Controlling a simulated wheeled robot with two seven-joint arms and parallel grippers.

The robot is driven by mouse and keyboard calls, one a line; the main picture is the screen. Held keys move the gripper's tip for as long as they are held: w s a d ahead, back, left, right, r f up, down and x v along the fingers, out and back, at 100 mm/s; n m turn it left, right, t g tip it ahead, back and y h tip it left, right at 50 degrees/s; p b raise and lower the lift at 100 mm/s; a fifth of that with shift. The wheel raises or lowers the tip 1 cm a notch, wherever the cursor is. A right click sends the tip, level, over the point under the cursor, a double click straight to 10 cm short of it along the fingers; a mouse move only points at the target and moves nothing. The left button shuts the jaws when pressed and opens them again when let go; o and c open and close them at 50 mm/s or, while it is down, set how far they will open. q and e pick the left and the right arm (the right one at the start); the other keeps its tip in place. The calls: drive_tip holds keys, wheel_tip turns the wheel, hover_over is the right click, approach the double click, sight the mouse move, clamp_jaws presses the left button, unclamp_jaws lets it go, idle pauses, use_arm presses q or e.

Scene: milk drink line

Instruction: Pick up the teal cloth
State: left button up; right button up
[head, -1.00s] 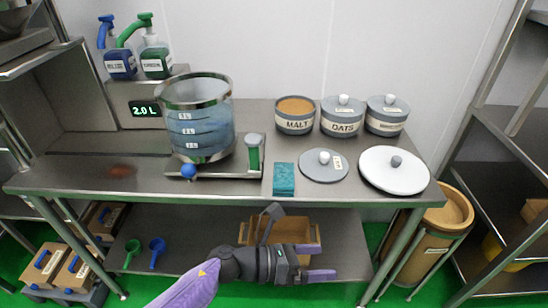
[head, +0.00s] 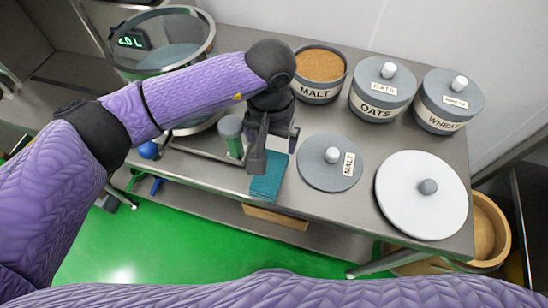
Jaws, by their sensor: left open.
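The teal cloth (head: 267,186) lies flat on the steel table near its front edge, left of the grey malt lid. My left gripper (head: 268,158) is over the cloth's back part, fingers pointing down, and hides that part. The gripper is open. I cannot tell whether its fingertips touch the cloth. The purple forearm comes in from the left. My right gripper is not in view.
The malt (head: 318,76), oats (head: 381,91) and wheat (head: 447,102) tubs stand behind. The malt lid (head: 325,168) and a white lid (head: 415,205) lie to the right.

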sight(271, 168)
use_arm(q)
drive_tip(key=f, duration=0.2)
drive_tip(key=s+f, duration=0.1)
drive_tip(key=f, duration=0.2)
drive_tip(key=s+f, duration=0.1)
drive_tip(key=f, duration=0.1)
drive_tip(key=shift+a+f+b, duration=0.1)
drive_tip(key=shift+f+b, duration=0.2)
drive_tip(key=shift+b, duration=0.05)
drive_tip(key=shift+w+f, duration=0.15)
drive_tip(key=shift+f, duration=0.05)
drive_tip(key=c, duration=1)
wheel_tip(271, 168, up, 18)
drive_tip(key=p, duration=0.3)
drive_tip(key=shift+r, duration=0.1)
